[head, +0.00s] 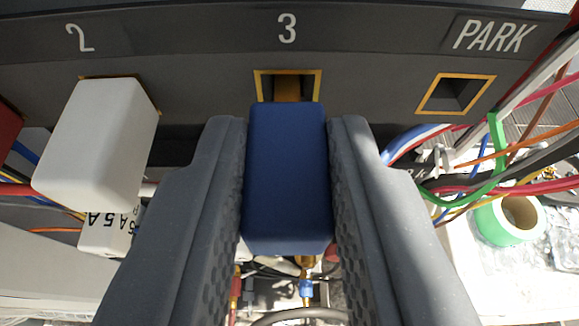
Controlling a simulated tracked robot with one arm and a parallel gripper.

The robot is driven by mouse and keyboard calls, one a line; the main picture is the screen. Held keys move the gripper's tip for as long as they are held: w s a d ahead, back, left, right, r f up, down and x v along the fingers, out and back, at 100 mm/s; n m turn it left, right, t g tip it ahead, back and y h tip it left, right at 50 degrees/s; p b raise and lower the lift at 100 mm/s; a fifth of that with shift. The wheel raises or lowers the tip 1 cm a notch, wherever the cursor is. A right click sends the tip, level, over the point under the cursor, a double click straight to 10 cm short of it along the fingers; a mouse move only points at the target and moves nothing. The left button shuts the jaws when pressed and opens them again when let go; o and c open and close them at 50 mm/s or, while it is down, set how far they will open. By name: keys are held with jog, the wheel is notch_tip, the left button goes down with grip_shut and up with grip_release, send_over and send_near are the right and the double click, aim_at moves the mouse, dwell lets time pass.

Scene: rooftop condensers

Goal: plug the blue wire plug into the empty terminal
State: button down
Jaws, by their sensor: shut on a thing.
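The blue wire plug (287,180) is between the two fingers of my gripper (287,165), which is shut on it. Its far end is right at the yellow-framed terminal 3 (287,82) and covers that opening's lower part. A brass-coloured part shows in the opening, between the plug and the terminal. I cannot tell how far it reaches in. The PARK terminal (455,95), also yellow-framed, is empty at the right. A white plug (98,145) sits at terminal 2 and hides most of its opening.
The dark terminal block (200,75) runs across the top. Coloured wires (490,160) bundle at the right, near a green tape roll (507,220). Part of a red plug (8,135) shows at the left edge. Wires and fittings lie below the block.

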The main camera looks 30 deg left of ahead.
jog(key=shift+w+a, duration=0.3)
jog(key=shift+w, duration=0.25)
dwell(0.6)
jog(key=c, duration=1.2)
grip_release()
jog(key=b+v, duration=0.1)
jog(key=v, duration=1.3)
jog(key=w+d+r+m+t+h, duration=0.2)
jog(key=d+r+m+t+h, duration=0.15)
jog(key=d+r, duration=1.45)
jog(key=s+d+r+m+h, duration=0.1)
jog(key=s+d+r, duration=0.1)
jog(key=d+r, duration=0.2)
jog(key=s+d+r+m+h, duration=0.1)
jog(key=s+d+r, duration=0.2)
jog(key=d, duration=0.3)
jog(key=s+d+r+m+h+b, duration=0.1)
jog(key=s+d+r, duration=0.2)
jog(key=d+r, duration=0.2)
jog(key=shift+r+t+h, duration=0.25)
jog(key=shift+r+h, duration=0.1)
